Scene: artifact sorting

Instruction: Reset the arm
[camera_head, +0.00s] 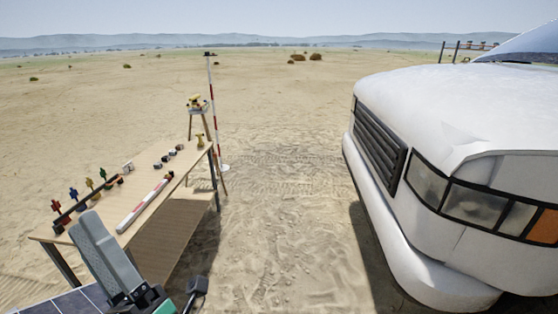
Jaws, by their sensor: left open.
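My left gripper (103,246) shows at the lower left as grey finger-like parts on a black base, above the near end of the wooden table (150,198). The gap between its fingers is hard to make out; it is open and nothing shows held in it. On the table, several small coloured figures, among them a red one (56,206) and a yellow one (89,184), stand in a row by a dark strip along the left edge. A red-and-white bar (146,204) lies along the right side. My right gripper is out of view.
Several small black-and-white blocks (165,158) and a yellow item (200,140) sit towards the table's far end. A red-and-white pole (213,110) and a tripod instrument (197,104) stand behind. A white vehicle (450,110) fills the right. Open sand (285,210) lies between.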

